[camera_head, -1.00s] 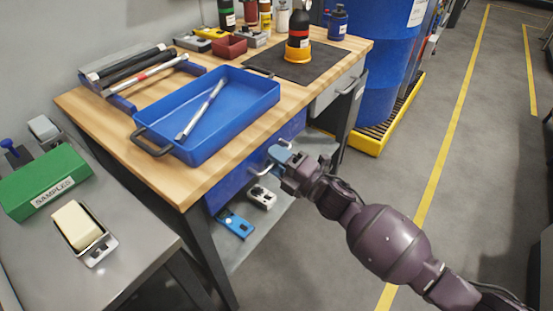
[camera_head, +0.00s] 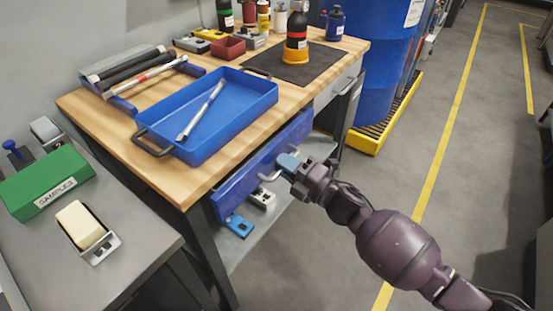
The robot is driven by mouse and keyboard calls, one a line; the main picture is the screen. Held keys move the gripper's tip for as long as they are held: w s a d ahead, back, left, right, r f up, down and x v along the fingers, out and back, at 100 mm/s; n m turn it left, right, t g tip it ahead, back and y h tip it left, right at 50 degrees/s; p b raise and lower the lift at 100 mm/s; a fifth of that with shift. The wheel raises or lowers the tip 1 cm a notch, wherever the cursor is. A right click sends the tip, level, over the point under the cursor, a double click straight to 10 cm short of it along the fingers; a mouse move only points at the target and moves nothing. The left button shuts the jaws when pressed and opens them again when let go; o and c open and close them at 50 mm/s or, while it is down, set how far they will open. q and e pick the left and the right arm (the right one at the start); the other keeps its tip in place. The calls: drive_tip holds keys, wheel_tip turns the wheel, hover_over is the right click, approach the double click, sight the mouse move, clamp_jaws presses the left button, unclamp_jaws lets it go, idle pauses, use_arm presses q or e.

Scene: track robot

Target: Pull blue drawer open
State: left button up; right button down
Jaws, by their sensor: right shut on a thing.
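The blue drawer (camera_head: 238,187) sits under the wooden workbench top in the head view. Its front stands slightly out from the bench, so it is partly open. My right gripper (camera_head: 284,168) is at the drawer front, shut on the drawer's metal handle (camera_head: 268,177). The jaws hide part of the handle. The inside of the drawer is not visible. My left gripper is not in view.
A blue tray (camera_head: 253,92) with a metal tool lies on the workbench (camera_head: 110,135). A lower shelf holds a blue item (camera_head: 239,226). A grey side table (camera_head: 130,220) stands at left. The floor (camera_head: 320,245) in front of the drawer is clear.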

use_arm(q)
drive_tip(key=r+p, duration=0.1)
drive_tip(key=p, duration=0.1)
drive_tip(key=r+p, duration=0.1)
drive_tip(key=p, duration=0.1)
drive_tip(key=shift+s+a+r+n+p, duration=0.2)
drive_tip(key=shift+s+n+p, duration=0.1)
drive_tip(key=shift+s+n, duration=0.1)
use_arm(e)
drive_tip(key=r+v, duration=0.2)
drive_tip(key=v, duration=1)
drive_tip(key=r+v, duration=0.2)
drive_tip(key=v, duration=1.1)
drive_tip(key=shift+s+d+r, duration=0.4)
drive_tip(key=c, duration=1.3)
unclamp_jaws()
drive_tip(key=shift+c, duration=0.2)
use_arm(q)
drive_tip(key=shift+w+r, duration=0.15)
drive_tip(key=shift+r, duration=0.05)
use_arm(e)
drive_tip(key=shift+o, duration=0.8)
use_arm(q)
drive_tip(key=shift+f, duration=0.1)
use_arm(e)
drive_tip(key=v, duration=1)
drive_tip(key=shift+s+d, duration=0.2)
drive_tip(key=shift+d, duration=0.1)
